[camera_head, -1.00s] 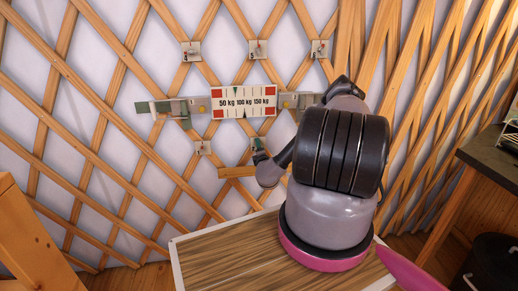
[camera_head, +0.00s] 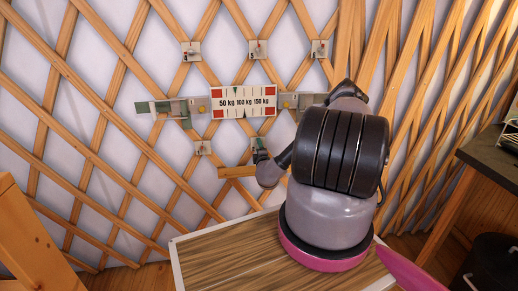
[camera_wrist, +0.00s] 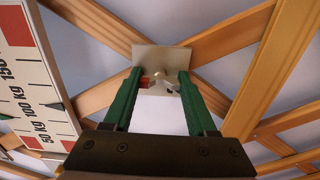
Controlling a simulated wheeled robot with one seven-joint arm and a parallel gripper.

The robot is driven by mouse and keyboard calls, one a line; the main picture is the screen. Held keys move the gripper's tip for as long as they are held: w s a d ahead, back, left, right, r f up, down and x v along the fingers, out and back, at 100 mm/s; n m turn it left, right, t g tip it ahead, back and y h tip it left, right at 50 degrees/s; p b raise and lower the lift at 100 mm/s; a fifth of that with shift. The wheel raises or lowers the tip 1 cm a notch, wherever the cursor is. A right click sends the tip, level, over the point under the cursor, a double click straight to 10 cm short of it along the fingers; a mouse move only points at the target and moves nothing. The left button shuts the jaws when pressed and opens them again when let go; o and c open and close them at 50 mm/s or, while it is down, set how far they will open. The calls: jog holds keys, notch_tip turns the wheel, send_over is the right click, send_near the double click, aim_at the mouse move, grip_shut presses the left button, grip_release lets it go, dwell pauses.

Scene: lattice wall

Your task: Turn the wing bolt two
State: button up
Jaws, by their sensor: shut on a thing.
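A wing bolt (camera_wrist: 160,82) sits on a small pale plate (camera_wrist: 160,58) fixed to the lattice wall, in the lower row right of another plate. My gripper (camera_wrist: 160,74) has its two green fingers on either side of the bolt and is shut on it. A small red mark shows beside the bolt between the fingers. In the head view my gripper (camera_head: 258,145) covers this plate and bolt, below the right part of the scale. The number on the plate cannot be read.
A scale board (camera_head: 243,102) marked 50, 100 and 150 kg hangs above. Three plates with wing bolts (camera_head: 191,51) (camera_head: 258,49) (camera_head: 320,49) are above it, another (camera_head: 203,148) lower left. A dark-topped table (camera_head: 490,160) stands at right.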

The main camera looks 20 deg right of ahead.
jog(key=o, duration=1.4)
jog(key=shift+d, duration=0.1)
jog(key=shift+c, duration=0.2)
jog(key=v, duration=1.1)
jog(key=shift+w, duration=0.1)
